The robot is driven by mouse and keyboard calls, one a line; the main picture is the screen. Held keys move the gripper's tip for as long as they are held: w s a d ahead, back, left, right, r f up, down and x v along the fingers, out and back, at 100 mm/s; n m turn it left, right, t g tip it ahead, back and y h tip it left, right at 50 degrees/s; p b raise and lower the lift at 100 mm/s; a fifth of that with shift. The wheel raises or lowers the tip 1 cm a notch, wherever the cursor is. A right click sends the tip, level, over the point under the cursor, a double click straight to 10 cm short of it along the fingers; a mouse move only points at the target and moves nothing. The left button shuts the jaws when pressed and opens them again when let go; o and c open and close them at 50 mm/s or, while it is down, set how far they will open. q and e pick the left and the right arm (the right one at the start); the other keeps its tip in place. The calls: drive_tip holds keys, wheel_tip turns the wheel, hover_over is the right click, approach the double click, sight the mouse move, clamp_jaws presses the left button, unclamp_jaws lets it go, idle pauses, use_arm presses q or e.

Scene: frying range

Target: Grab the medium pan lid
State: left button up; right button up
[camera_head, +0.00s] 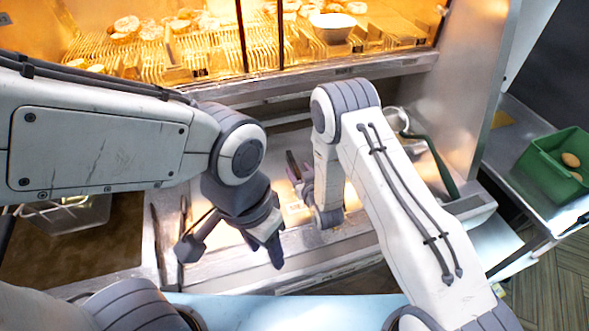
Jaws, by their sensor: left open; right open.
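I cannot make out a medium pan lid for certain in this view. A shiny round metal piece (397,120) shows behind my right arm, partly hidden, and I cannot tell what it is. My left gripper (234,250) is open and empty, fingers pointing down over the front of the steel counter (330,251). My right gripper (304,187) is open, over the middle of the counter and mostly hidden by its own arm. A dark, slim object shows beside it, and I cannot tell whether they touch.
A lit warming cabinet with wire racks (200,54), breads and a white bowl (333,27) spans the back. A dark green curved bar (437,165) lies right of my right arm. A green crate (545,165) stands on a side table at right. A clear container (75,214) is at left.

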sight(293, 161)
drive_tip(key=shift+p+x, duration=0.55)
drive_tip(key=shift+x, duration=1.15)
drive_tip(key=shift+r, duration=0.1)
clamp_jaws()
drive_tip(key=shift+w+r, duration=0.15)
drive_tip(key=shift+r, duration=0.05)
